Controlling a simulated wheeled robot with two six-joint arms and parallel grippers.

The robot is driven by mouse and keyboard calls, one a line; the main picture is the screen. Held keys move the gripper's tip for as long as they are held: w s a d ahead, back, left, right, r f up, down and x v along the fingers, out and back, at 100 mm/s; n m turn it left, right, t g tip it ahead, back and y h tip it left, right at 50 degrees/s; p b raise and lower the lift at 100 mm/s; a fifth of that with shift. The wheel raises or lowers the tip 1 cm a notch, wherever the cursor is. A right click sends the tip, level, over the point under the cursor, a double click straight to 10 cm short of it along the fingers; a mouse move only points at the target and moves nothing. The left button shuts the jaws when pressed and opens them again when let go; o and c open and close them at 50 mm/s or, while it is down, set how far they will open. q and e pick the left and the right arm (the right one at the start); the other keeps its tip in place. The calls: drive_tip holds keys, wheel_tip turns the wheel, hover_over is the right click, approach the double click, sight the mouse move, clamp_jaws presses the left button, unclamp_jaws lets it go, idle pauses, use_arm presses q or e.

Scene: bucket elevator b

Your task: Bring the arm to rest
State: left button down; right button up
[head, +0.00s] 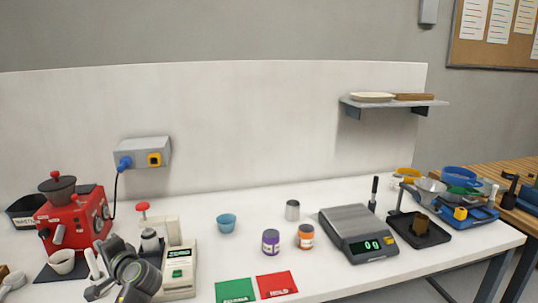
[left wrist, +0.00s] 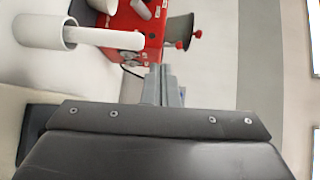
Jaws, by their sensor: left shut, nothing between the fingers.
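My left arm (head: 133,272) is at the lower left of the head view, in front of the white table's left part. My left gripper (left wrist: 164,86) shows in the left wrist view with its fingers together and nothing held between them. Beyond the fingers is the red machine (left wrist: 140,22), which also stands at the left of the table in the head view (head: 70,220). My right gripper is in neither view.
Near my left arm are a white cup (head: 62,261) and a cream-coloured device (head: 179,274). A blue cup (head: 226,223), a purple-labelled jar (head: 271,242), an orange-labelled jar (head: 305,236) and a scale (head: 358,233) stand farther right. Green (head: 236,290) and red cards (head: 277,284) lie in front.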

use_arm(q)
drive_tip(key=s+d+f+n+g+h, duration=0.15)
drive_tip(key=s+f+h, duration=0.25)
drive_tip(key=s+f, duration=0.6)
drive_tip(key=s+d+f+n+g+h, duration=0.1)
drive_tip(key=s+f+n+g+h, duration=0.15)
drive_tip(key=s+f, duration=0.75)
drive_tip(key=s+d+n+g+h, duration=0.1)
drive_tip(key=s+d+n+h, duration=0.3)
drive_tip(key=s, duration=0.7)
drive_tip(key=s+d+m+g+h, duration=0.15)
drive_tip(key=s+d, duration=0.35)
drive_tip(key=s, duration=0.5)
wheel_tip(320, 180, down, 26)
drive_tip(key=a+h, duration=0.1)
drive_tip(key=s+d+f+g, duration=0.1)
drive_tip(key=s+f, duration=1.4)
drive_tip(key=shift+s+f+g+h, duration=0.2)
drive_tip(key=shift+f+g+h, duration=0.1)
drive_tip(key=shift+g, duration=0.05)
drive_tip(key=shift+d+n, duration=0.1)
drive_tip(key=shift+n, duration=0.15)
